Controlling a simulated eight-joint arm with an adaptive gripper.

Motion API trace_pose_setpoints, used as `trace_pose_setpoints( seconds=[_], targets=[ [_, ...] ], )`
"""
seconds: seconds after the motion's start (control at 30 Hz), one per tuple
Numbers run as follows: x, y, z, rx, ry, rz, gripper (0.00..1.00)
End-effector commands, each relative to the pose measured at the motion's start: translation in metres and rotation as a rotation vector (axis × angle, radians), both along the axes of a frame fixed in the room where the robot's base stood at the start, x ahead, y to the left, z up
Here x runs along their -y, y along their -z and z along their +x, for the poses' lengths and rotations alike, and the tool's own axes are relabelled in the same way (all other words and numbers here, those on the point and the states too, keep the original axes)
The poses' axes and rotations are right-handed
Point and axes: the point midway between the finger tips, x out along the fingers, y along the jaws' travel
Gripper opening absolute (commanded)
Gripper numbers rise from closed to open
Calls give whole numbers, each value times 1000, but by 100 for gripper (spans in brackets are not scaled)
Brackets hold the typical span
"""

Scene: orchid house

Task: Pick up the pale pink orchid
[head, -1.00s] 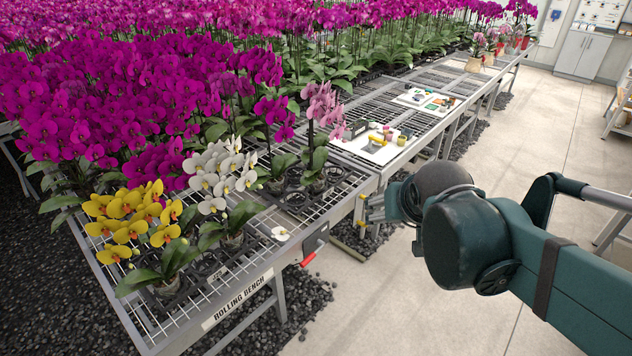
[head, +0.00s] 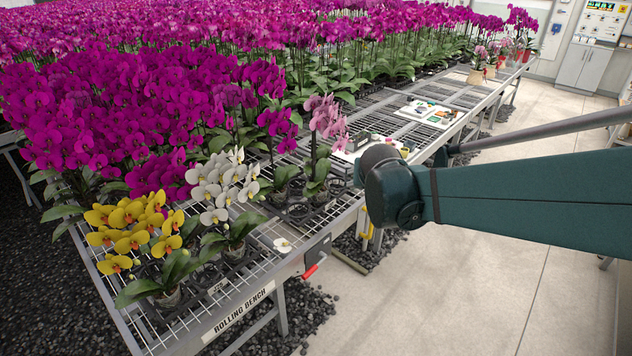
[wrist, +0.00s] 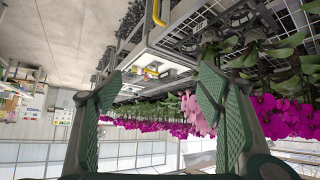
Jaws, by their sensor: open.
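The pale pink orchid (head: 325,118) stands upright in a pot on the rolling bench (head: 245,312), near the bench's right edge, with pink blooms on a tall stem above green leaves. In the upside-down wrist view its pale pink blooms (wrist: 193,113) show beside the right-hand finger, which is in front of part of the plant. My gripper (wrist: 158,80) is open and empty, its two green ridged fingers wide apart. In the head view my arm's wrist is right of the orchid, beyond the bench edge, and the fingers are largely hidden behind it.
White orchids (head: 222,180) and yellow orchids (head: 130,228) stand in front of the pink one. Dense magenta orchids (head: 130,110) fill the left and back. A white tray (head: 372,146) lies behind it. The aisle floor (head: 480,270) is clear.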

Motion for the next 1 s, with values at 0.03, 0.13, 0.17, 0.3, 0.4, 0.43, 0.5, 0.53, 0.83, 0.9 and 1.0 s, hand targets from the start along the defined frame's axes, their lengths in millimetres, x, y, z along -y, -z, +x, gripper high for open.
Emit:
trace_pose_setpoints(
  seconds=[0.03,0.13,0.17,0.3,0.4,0.43,0.5,0.53,0.83,0.9,1.0],
  targets=[
    [-3,3,11,7,2,0,67],
    [-8,9,31,26,8,-1,67],
    [-10,11,37,30,10,-1,67],
    [-17,22,63,54,20,-1,67],
    [-22,30,82,71,26,-1,67],
    [-24,33,87,77,28,0,67],
    [-29,39,100,89,31,0,67],
    [-31,42,106,94,32,0,67],
    [-51,75,157,148,45,5,67],
    [-57,83,168,160,47,7,67],
    [-64,97,184,178,50,10,67]
  ],
)
